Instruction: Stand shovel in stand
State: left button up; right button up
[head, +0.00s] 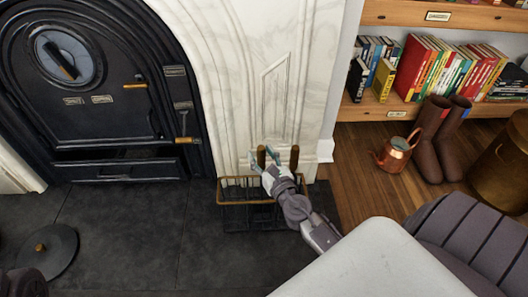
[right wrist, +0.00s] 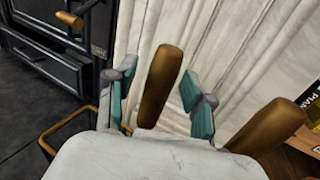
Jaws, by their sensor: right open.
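The stand (head: 232,203) is a low dark rack with a brass rail, on the dark hearth slab against the marble surround. Two brown tool handles, a left one (head: 261,155) and a right one (head: 294,157), rise upright at it. Their lower parts are hidden, so I cannot tell which is the shovel. My right gripper (head: 267,163) is open at the left handle. In the right wrist view the left handle (right wrist: 160,88) stands between the teal-padded fingers, with gaps visible. The right handle (right wrist: 268,128) is outside the fingers.
A black stove (head: 100,110) with brass handles stands at left. A round dark lid (head: 47,252) lies on the hearth. A copper kettle (head: 396,154), brown boots (head: 433,143) and a bookshelf (head: 345,112) are at right.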

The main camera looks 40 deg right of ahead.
jog(key=s+a, duration=0.2)
jog(key=s, duration=0.9)
jog(key=shift+s, duration=0.4)
